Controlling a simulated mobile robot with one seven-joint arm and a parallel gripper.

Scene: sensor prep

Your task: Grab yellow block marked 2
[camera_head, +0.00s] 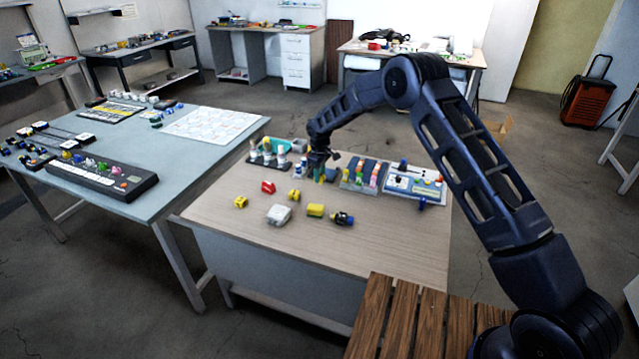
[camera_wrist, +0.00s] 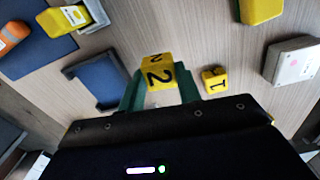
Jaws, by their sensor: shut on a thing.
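The yellow block marked 2 (camera_wrist: 158,74) sits between the green fingers of my gripper (camera_wrist: 159,82) in the wrist view, with its black 2 facing the camera. The fingers are shut on its two sides. It looks larger than the yellow block marked 1 (camera_wrist: 214,80) beside it; I cannot tell whether it is clear of the table. In the head view my gripper (camera_head: 319,172) is low over the back middle of the wooden table (camera_head: 240,214), and the held block cannot be made out there.
A blue tray (camera_wrist: 97,79) is left of my fingers in the wrist view. In the head view, bottles in a rack (camera_head: 268,154) stand left of my gripper and a blue rack (camera_head: 362,176) stands right. A white box (camera_head: 279,215) and yellow pieces lie in front.

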